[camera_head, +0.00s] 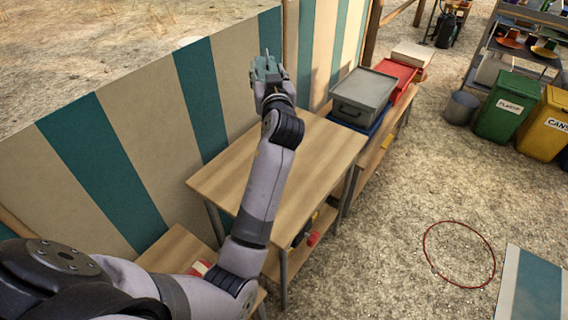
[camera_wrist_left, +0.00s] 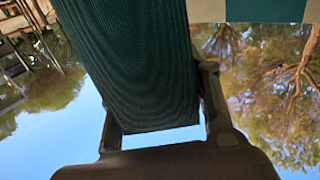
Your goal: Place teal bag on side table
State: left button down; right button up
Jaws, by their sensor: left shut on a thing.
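My left gripper (camera_head: 267,76) is raised above the far left side of a bare wooden table (camera_head: 325,148), in front of the striped wall. In the left wrist view, a dark teal ribbed fabric piece, which looks like the teal bag (camera_wrist_left: 135,65), fills the space between the fingers, and the gripper is shut on it. The bag's upper part runs out of that view. In the head view the bag is hard to tell from the grey-green gripper and the teal stripes. My right gripper is not in view.
A grey lidded box (camera_head: 362,92) and a red crate (camera_head: 397,76) stand beyond the table. A lower wooden surface (camera_head: 175,248) lies at lower left. Green (camera_head: 503,106) and yellow (camera_head: 545,125) bins stand at right. A red hoop (camera_head: 459,254) lies on open ground.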

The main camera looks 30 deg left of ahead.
pick_arm(q)
jog(key=shift+w+r, duration=0.15)
jog(key=shift+w, duration=0.25)
jog(key=shift+w+f, duration=0.15)
jog(key=shift+f, duration=0.05)
notch_tip(320, 180, down, 15)
jog(key=shift+r+b, duration=0.15)
jog(key=shift+b, duration=0.7)
notch_tip(320, 180, down, 5)
jog(key=shift+r+b, duration=0.15)
jog(key=shift+b, duration=0.2)
jog(key=c, duration=1.4)
grip_release()
jog(key=shift+f, duration=0.2)
jog(key=o, duration=0.5)
jog(key=shift+r, duration=0.1)
